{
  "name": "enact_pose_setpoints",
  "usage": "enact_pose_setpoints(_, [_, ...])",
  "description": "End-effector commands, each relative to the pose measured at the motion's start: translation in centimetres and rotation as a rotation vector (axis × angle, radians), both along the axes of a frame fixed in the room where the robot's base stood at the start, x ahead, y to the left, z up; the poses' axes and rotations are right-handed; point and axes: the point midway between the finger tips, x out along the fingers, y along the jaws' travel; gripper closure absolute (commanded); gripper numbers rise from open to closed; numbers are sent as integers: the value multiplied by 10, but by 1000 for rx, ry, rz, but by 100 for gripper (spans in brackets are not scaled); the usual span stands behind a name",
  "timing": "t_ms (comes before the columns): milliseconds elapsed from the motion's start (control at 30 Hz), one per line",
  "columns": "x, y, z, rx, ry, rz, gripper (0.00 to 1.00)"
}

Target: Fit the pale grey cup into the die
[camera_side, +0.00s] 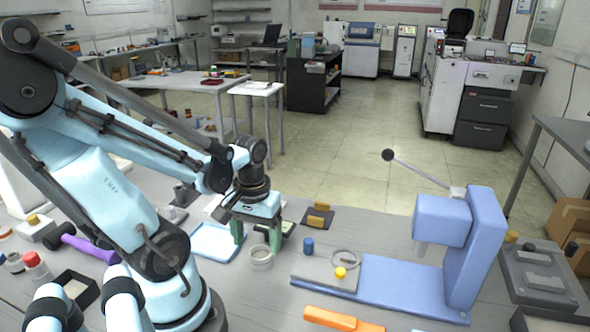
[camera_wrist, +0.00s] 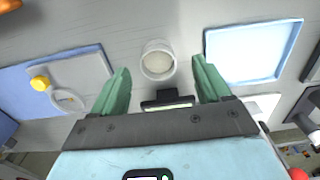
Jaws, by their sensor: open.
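The pale grey cup (camera_side: 261,264) stands upright on the grey table, and its open round mouth shows in the wrist view (camera_wrist: 158,62). My gripper (camera_side: 257,240) is open, with its green fingers pointing down just above and around the cup. In the wrist view my gripper (camera_wrist: 161,70) has one finger on each side of the cup, with gaps visible. To the cup's right in the side view, a grey plate (camera_side: 318,274) on the blue press base carries a ring (camera_side: 345,257), which looks like the die. A yellow knob (camera_side: 340,272) sits beside it.
The blue press (camera_side: 484,245) rises to the right of the ring. A pale blue tray (camera_wrist: 252,76) lies close to the cup. An orange tool (camera_side: 340,319) lies in front of the press base.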

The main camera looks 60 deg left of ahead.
Motion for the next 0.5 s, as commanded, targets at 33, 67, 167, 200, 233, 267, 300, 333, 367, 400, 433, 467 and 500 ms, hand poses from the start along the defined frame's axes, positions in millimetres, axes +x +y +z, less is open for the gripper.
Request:
enact_pose_setpoints(33, [-2,-1,4,0,0,0,23])
enact_pose_setpoints(67, [-2,-1,6,0,0,0,23])
enact_pose_setpoints(167, [-1,0,16,0,0,0,23])
enact_pose_setpoints(200, [-2,0,20,0,0,0,23])
enact_pose_setpoints(233, [-2,0,22,0,0,0,23])
enact_pose_setpoints(267, [-2,-1,25,0,0,0,23])
enact_pose_setpoints(300, [-2,-1,29,0,0,0,23])
enact_pose_setpoints(333, [-2,-1,32,0,0,0,23])
enact_pose_setpoints(367, [-2,0,36,0,0,0,23])
enact_pose_setpoints(400, [-2,0,40,0,0,0,23])
enact_pose_setpoints(433, [-2,0,43,0,0,0,23])
enact_pose_setpoints(467, [-2,-1,46,0,0,0,23])
enact_pose_setpoints(500, [-2,-1,50,0,0,0,23])
